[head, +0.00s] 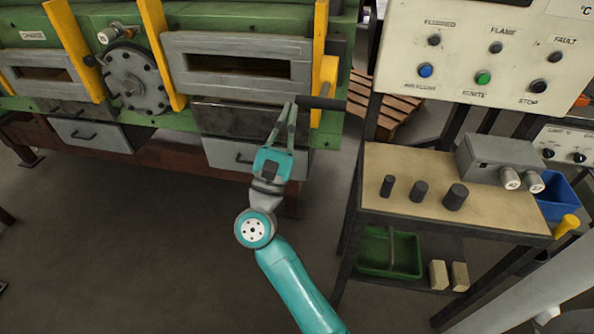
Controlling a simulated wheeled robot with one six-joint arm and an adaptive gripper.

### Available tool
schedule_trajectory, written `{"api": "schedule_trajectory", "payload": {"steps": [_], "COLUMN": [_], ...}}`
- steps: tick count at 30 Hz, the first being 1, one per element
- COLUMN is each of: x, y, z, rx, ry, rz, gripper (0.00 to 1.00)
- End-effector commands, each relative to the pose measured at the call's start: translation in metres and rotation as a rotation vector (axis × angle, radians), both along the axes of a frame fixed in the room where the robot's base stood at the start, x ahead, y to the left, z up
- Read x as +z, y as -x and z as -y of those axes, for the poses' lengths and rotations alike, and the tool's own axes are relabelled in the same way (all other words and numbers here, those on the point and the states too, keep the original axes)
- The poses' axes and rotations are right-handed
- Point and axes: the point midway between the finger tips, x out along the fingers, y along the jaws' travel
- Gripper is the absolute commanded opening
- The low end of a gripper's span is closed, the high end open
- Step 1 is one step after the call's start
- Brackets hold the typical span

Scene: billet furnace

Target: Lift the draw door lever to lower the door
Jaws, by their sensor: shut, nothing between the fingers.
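The furnace's right-hand opening, a slot in a thick grey frame (210,87), shows a brownish interior. A dark metal panel (235,116) sits just below it. A dark horizontal bar (325,103), apparently the draw door lever, sticks out to the right past the yellow post at the furnace's right end. My gripper (291,104) is shut and empty, pointing up and away from me. Its fingertips are at the left end of the bar; I cannot tell whether they touch it. The fingers and wrist hide part of the panel and the drawer below.
A yellow post (319,50) with a yellow block (328,75) stands beside the bar. Right is a bench (400,205) with several dark cylinders, below a button panel (460,60). A wooden pallet (388,105) lies behind. The floor (130,240) at left is clear.

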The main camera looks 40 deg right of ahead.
Motion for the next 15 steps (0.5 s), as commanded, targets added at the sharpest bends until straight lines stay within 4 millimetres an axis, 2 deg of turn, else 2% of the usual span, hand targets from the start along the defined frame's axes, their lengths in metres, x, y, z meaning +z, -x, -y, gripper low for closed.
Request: {"api": "schedule_trajectory", "payload": {"steps": [1, 6, 15], "x": [0.019, 0.065, 0.122], "y": [0.0, -0.005, -0.019], "z": [0.001, 0.009, 0.025], "rx": [0.0, 0.0, -0.002], "ry": [0.0, 0.0, 0.001], "rz": [0.009, 0.009, 0.004], "gripper": [0.0, 0.0, 0.0]}}
